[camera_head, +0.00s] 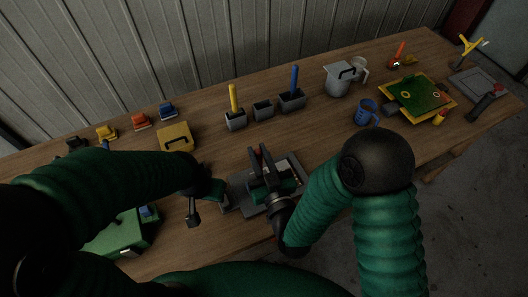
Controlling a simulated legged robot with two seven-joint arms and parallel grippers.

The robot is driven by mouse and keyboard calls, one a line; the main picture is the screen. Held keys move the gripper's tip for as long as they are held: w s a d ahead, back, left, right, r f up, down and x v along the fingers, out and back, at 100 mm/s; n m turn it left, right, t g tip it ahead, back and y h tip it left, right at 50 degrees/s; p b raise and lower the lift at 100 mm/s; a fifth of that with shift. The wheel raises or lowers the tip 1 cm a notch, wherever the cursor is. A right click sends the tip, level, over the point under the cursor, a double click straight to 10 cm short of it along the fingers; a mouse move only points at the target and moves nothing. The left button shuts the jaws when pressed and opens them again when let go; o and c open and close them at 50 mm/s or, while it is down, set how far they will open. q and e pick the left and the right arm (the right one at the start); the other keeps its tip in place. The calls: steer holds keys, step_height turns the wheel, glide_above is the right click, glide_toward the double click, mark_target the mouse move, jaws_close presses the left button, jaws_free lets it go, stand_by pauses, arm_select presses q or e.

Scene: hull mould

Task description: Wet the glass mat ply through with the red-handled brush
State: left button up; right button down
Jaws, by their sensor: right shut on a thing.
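My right gripper (270,183) is over a grey flat tray or board (246,203) near the table's front middle. The brush's bristles are hidden. A pale patch lies on the grey board under the gripper; I cannot tell whether it is the glass mat ply, or how wet it is. My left gripper (207,203) is beside the board's left edge, low over the table; its fingers are too dark and small to read.
Grey holders stand behind: one with a yellow handle (234,98), an empty one (263,109), one with a blue handle (294,80). A grey jug (338,82), a blue mug (364,112) and a yellow-framed green mould (415,98) stand right. A yellow box (175,138) is left.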

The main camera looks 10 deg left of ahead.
steer(key=shift+a+x, duration=0.25)
steer(key=shift+x, duration=1.6)
steer(key=w+d+b, duration=0.2)
steer(key=w+d, duration=0.5)
steer(key=d, duration=0.4)
steer(key=shift+d, duration=0.2)
step_height(320, 180, up, 7)
steer(key=p, duration=0.4)
steer(key=shift+p, duration=0.3)
steer(key=shift+w, duration=0.1)
steer(key=shift+a+f, duration=0.1)
